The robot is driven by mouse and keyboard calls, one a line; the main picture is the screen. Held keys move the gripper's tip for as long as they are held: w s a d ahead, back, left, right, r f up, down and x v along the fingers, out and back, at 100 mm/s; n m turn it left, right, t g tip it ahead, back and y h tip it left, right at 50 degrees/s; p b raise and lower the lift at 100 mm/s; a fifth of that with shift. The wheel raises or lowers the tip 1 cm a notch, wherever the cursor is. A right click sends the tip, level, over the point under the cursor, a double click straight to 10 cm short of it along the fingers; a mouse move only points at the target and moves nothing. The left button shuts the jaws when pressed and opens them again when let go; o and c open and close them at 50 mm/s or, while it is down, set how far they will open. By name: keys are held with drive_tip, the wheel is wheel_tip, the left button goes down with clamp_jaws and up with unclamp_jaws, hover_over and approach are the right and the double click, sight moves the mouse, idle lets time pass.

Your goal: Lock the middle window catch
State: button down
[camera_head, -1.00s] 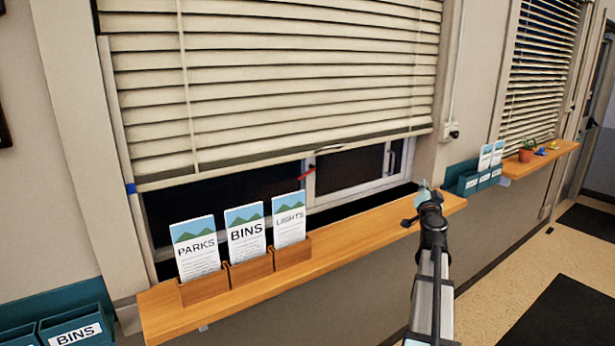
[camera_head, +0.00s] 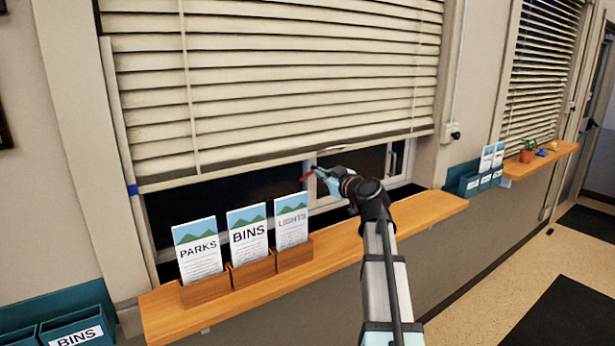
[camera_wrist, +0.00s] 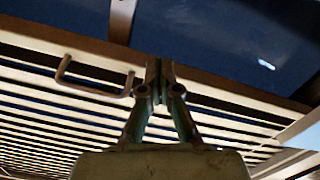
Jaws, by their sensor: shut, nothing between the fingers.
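A red catch lever (camera_head: 307,174) sits at the upright between the window panes, just under the blind's bottom edge. My gripper (camera_head: 317,171) is beside it, at the lever's right end. From this angle I cannot tell whether they touch. In the wrist view my gripper's fingers (camera_wrist: 160,78) are together and empty, in front of the blind's bottom rail. The red lever cannot be made out there. A strip of the window upright (camera_wrist: 122,18) shows at the top, against dark glass.
The slatted blind (camera_head: 270,80) hangs low over the window; a loop handle (camera_wrist: 95,82) is on its bottom rail in the wrist view. A wooden sill (camera_head: 420,212) runs below, with leaflet holders (camera_head: 250,272) on its left half. Its right end is clear.

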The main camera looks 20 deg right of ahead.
drive_tip(key=p, duration=0.4)
hover_over(307, 176)
drive_tip(key=s+a, duration=0.2)
drive_tip(key=s, duration=0.1)
drive_tip(key=shift+w+d+f+p, duration=0.1)
drive_tip(key=shift+d+f+p, duration=0.05)
drive_tip(key=shift+f, duration=0.55)
drive_tip(key=shift+w+d+f+p, duration=0.1)
drive_tip(key=shift+d+f+p, duration=0.05)
drive_tip(key=shift+f, duration=0.5)
drive_tip(key=shift+w+d+f+p, duration=0.1)
drive_tip(key=shift+d+f+p, duration=0.05)
drive_tip(key=shift+f, duration=0.55)
drive_tip(key=shift+d+f+b, duration=0.1)
drive_tip(key=shift+f+b, duration=0.1)
drive_tip(key=shift+b, duration=0.4)
drive_tip(key=shift+b, duration=0.75)
drive_tip(key=shift+f+n+b, duration=0.15)
drive_tip(key=shift+n+b, duration=0.25)
drive_tip(key=shift+b, duration=0.15)
